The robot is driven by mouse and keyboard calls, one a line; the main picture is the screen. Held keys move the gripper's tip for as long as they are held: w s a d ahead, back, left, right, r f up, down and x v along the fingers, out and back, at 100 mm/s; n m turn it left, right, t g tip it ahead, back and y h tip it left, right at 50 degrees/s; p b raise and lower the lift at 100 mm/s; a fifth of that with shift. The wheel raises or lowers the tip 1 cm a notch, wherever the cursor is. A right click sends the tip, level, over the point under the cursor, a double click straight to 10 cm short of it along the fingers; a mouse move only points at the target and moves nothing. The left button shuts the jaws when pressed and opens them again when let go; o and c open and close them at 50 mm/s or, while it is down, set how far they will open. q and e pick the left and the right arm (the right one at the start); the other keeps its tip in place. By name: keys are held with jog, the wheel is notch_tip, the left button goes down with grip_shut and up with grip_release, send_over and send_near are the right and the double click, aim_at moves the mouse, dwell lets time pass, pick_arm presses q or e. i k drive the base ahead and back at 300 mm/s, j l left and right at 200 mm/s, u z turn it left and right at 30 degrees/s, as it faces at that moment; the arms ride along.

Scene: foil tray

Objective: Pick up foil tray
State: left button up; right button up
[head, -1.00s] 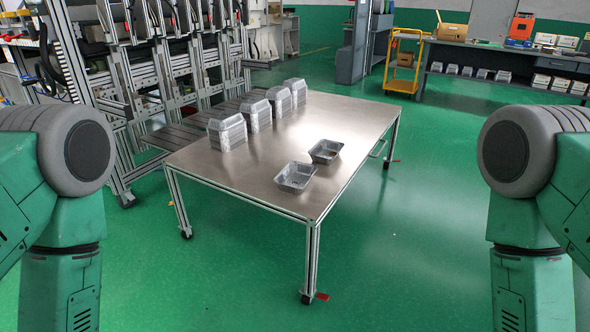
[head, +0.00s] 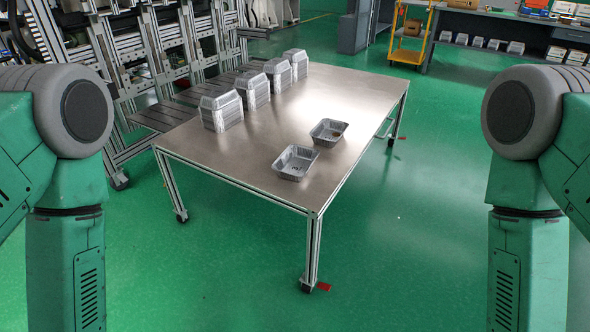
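Two open foil trays stand upright on the metal table (head: 220,165), near its right side. The nearer foil tray (head: 295,163) is close to the front right corner. The farther foil tray (head: 328,131) is just behind it, and a small gap seems to part them. Both hold small dark bits inside. My left and right arms show at the picture's sides, but their grippers are out of view below. Nothing touches the trays.
Several stacks of foil trays (head: 222,110) line the table's left edge beside a metal rack (head: 150,65). A yellow cart (head: 411,35) and a grey workbench (head: 480,50) stand at the back. Green floor (head: 430,220) is clear in front and right of the table.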

aim_at(294, 163)
jog(key=i+l+z, duration=0.1)
jog(key=i+l, duration=0.5)
jog(key=i, duration=0.25)
jog(key=i+l+z, duration=0.15)
jog(key=i+l, duration=0.2)
jog(key=i, duration=0.1)
